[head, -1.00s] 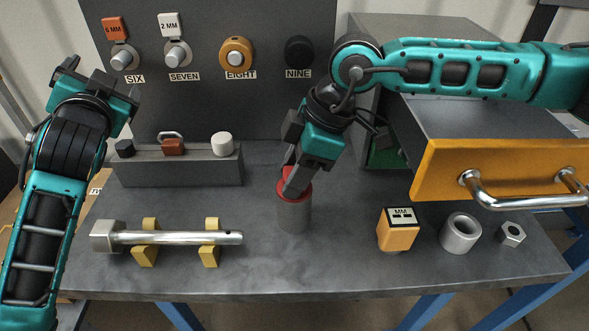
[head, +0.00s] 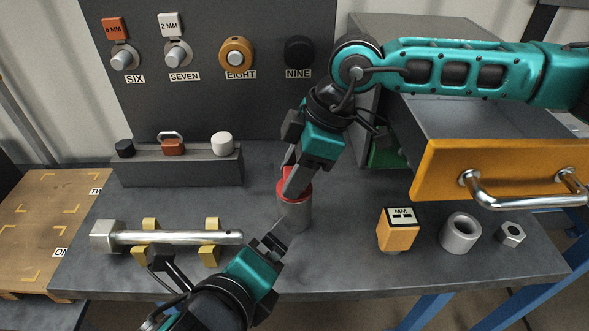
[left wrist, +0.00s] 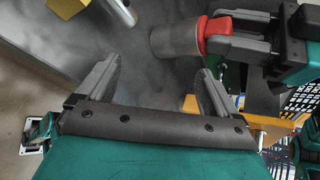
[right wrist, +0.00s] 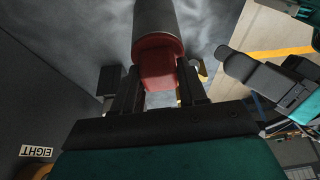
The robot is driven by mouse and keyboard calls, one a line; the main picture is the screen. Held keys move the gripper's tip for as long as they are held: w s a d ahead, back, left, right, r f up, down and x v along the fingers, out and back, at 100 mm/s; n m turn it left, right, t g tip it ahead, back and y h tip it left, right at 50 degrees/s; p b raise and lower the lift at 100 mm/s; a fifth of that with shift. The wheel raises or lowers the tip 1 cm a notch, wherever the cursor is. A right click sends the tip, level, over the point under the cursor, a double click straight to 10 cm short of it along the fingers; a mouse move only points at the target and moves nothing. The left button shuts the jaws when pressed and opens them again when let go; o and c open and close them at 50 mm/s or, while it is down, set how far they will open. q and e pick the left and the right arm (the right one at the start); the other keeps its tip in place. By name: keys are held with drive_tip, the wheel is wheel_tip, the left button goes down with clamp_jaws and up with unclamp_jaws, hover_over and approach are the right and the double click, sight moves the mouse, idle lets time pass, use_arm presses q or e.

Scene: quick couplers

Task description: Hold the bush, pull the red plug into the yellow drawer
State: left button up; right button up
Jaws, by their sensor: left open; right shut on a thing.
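The bush (head: 296,214) is a grey cylinder standing upright on the bench, with the red plug (head: 283,187) in its top. My right gripper (head: 296,182) comes from above and is shut on the plug, as the right wrist view shows on the red plug (right wrist: 158,65). My left gripper (head: 281,236) is open just in front of the bush, apart from it. In the left wrist view the bush (left wrist: 174,42) lies beyond the open fingers. The yellow drawer (head: 440,172) is pulled open at right; its inside is mostly hidden.
A metal bolt (head: 180,237) lies on yellow cradles at front left. A yellow MM block (head: 397,230), a grey ring (head: 460,233) and a nut (head: 512,234) stand at front right. A grey block (head: 180,168) with several plugs stands behind. A panel with knobs (head: 236,55) rises at the back.

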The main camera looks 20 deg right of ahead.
use_arm(q)
drive_tip(key=m, duration=0.1)
drive_tip(key=d+m, duration=0.1)
drive_tip(key=shift+s+d+r+m, duration=0.1)
drive_tip(key=shift+s+d+m, duration=0.1)
drive_tip(key=shift+m, duration=0.2)
use_arm(e)
drive_tip(key=shift+s+f, duration=0.1)
use_arm(q)
drive_tip(key=shift+w+d+r+m+t, duration=0.15)
drive_tip(key=shift+d+m+t, duration=0.15)
drive_tip(key=shift+m, duration=0.6)
drive_tip(key=m, duration=0.3)
drive_tip(key=shift+d+r+t+y, duration=0.15)
drive_tip(key=shift+d+t+y, duration=0.15)
drive_tip(key=shift+d+t, duration=0.1)
drive_tip(key=shift+w+d+m+t, duration=0.1)
drive_tip(key=shift+m+t, duration=0.1)
drive_tip(key=shift+m, duration=0.4)
drive_tip(key=shift+w+d+m+t, duration=0.1)
drive_tip(key=shift+m+t, duration=0.1)
drive_tip(key=shift+m, duration=0.4)
drive_tip(key=x, duration=1.1)
drive_tip(key=shift+w+d+f, duration=0.1)
drive_tip(key=shift+w+f, duration=0.15)
drive_tip(key=c, duration=1.4)
drive_tip(key=shift+c, duration=0.2)
